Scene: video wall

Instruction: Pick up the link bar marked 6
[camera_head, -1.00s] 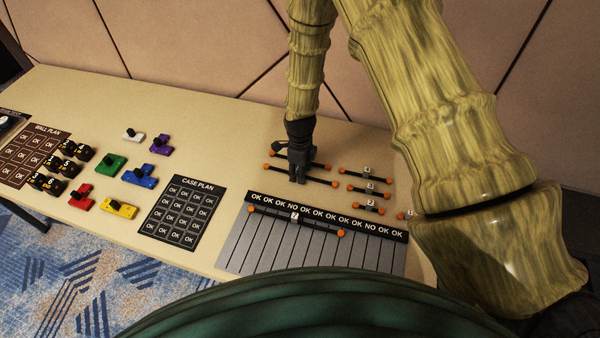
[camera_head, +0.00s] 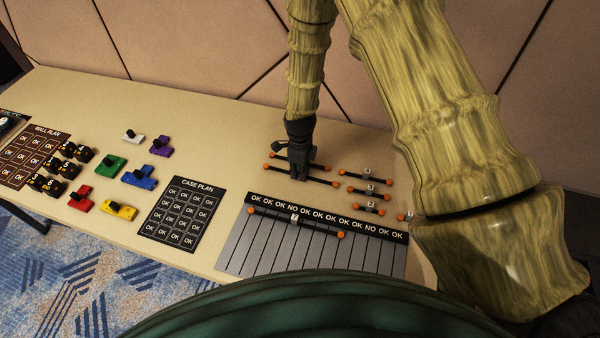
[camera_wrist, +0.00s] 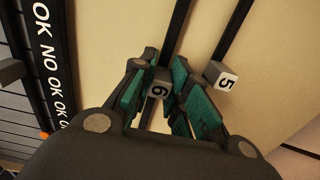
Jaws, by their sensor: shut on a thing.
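The link bar marked 6 (camera_wrist: 158,88) is between my gripper's fingers in the wrist view, its white numbered block facing up and its dark bar running away upward. My gripper (camera_wrist: 162,103) is shut on that block. In the head view my gripper (camera_head: 299,177) is low over the table at two long dark bars with orange ends, and the wrist hides their middles. The nearer long bar (camera_head: 322,181) lies in front of it. The link bar marked 5 (camera_wrist: 223,80) lies beside it, to the right in the wrist view, apart from the fingers.
Shorter link bars (camera_head: 365,172) lie to the right of my gripper. The link bar marked 7 (camera_head: 294,217) lies on the striped board (camera_head: 260,247) in front, under a row of OK and NO labels. A case plan (camera_head: 182,212) and coloured blocks (camera_head: 138,177) are to the left.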

